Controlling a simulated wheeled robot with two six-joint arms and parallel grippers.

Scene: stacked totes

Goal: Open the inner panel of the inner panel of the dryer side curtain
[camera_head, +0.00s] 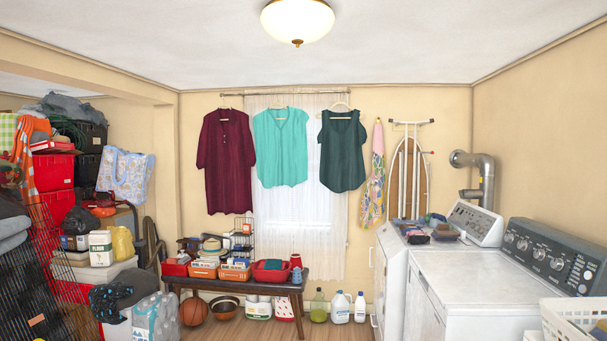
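A white sheer curtain (325,232) hangs from a rod (235,95) over the window in the back wall. It spreads across the window, and light comes through it. The dividing line between its panels is hard to make out. Three garments hang in front of its upper part: a maroon dress (226,160), a turquoise top (282,148) and a dark green top (342,150). They hide parts of the curtain and rod. Neither of my grippers is in view.
A washer and dryer (485,285) line the right wall. A low bench (240,285) with baskets stands below the curtain, with bottles (340,307) on the floor beside it. Stacked totes (55,172) fill the left. Wooden floor (250,330) shows in the middle.

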